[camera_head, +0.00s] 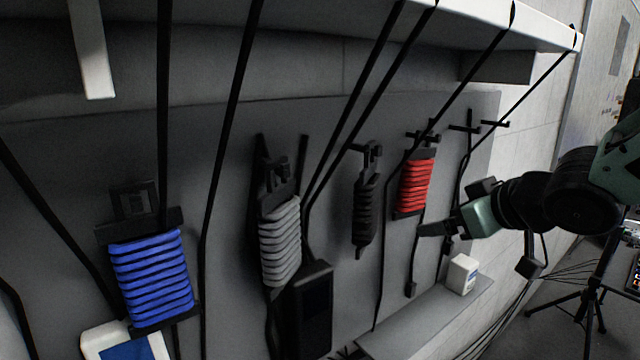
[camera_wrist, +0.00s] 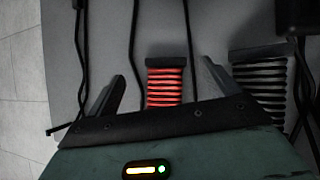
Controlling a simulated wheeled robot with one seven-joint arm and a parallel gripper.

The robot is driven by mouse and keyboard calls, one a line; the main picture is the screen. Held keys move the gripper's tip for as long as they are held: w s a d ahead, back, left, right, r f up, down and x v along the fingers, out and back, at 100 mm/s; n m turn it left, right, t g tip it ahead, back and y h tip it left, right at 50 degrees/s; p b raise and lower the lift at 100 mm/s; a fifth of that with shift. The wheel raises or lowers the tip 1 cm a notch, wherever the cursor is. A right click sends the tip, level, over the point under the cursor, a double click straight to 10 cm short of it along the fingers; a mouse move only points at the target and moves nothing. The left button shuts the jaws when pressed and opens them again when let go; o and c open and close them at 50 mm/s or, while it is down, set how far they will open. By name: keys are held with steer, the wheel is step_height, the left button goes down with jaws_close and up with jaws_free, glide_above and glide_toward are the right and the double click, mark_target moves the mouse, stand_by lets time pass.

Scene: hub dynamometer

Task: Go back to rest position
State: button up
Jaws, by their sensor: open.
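My gripper (camera_head: 436,229) is at the right in the head view, in front of the grey panel (camera_head: 340,125), just below and right of the red ribbed piece (camera_head: 415,187). In the wrist view my gripper (camera_wrist: 160,88) has its two dark fingers spread wide, with nothing held between them. The red ribbed piece (camera_wrist: 165,84) shows between and beyond the fingers, its lower end hidden by the gripper body. I cannot tell the exact gap between the fingers and the panel.
A blue ribbed piece (camera_head: 152,275), a grey one (camera_head: 280,240) and a black one (camera_head: 365,210) hang on the panel. Black cords run up to the white shelf (camera_head: 540,28). A small white box (camera_head: 462,274) stands on a ledge (camera_head: 415,322). A tripod (camera_head: 592,290) stands at right.

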steer(key=s+a+f+g+h, duration=0.1)
steer(key=s+a+f+g, duration=0.3)
steer(key=s, duration=0.9)
steer(key=s+a+f+n+g+h+b, duration=0.1)
steer(key=s+a+f+g, duration=0.3)
steer(key=s, duration=1)
step_height(320, 180, down, 4)
steer(key=g+h, duration=0.1)
steer(key=g, duration=0.1)
steer(key=shift+g+h, duration=0.3)
steer(key=shift+r, duration=0.1)
